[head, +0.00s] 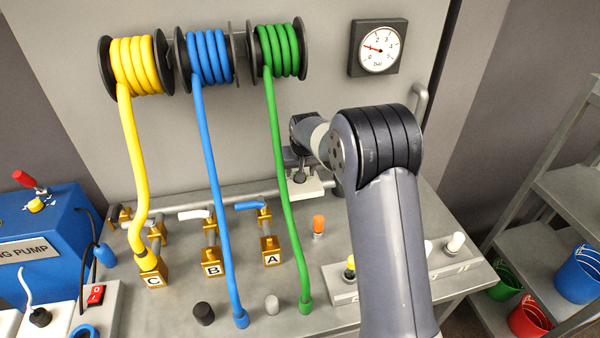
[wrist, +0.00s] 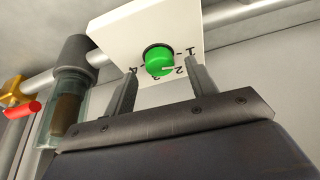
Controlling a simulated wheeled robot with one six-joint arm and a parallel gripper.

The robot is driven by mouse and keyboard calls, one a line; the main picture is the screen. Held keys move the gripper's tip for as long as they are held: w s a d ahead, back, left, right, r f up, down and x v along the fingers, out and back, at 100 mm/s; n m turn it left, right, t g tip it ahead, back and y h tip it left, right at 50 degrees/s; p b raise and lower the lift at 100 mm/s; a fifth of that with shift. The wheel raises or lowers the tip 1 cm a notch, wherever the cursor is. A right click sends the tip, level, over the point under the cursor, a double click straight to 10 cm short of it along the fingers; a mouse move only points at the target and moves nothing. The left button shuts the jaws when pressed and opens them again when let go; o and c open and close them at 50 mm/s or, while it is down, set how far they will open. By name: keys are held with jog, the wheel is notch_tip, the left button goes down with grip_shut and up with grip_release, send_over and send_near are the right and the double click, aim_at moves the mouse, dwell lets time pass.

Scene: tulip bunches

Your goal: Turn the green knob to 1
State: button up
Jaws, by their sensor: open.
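The green knob (wrist: 158,60) shows in the wrist view on a white plate (wrist: 120,35) with printed numbers; 1, 2 and 4 can be read. Its pale pointer mark points toward the 2. My gripper (wrist: 162,66) is open, with one finger to the left of the knob and one to the right. The fingers look apart from the knob; how near they are in depth I cannot tell. In the head view the white plate (head: 310,188) shows under my gripper (head: 298,172), and the knob is hidden there.
A clear bowl with a grey cap (wrist: 68,110) and a red handle (wrist: 22,110) are left of my gripper in the wrist view. In the head view, a green hose (head: 281,150) hangs close left of my gripper. A gauge (head: 379,48) is on the wall.

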jog(key=b+v, duration=0.1)
jog(key=v, duration=0.8)
jog(key=p+x, duration=0.2)
jog(key=x, duration=0.8)
jog(key=shift+w+f, duration=0.15)
jog(key=shift+f, duration=0.25)
jog(key=shift+m, duration=0.3)
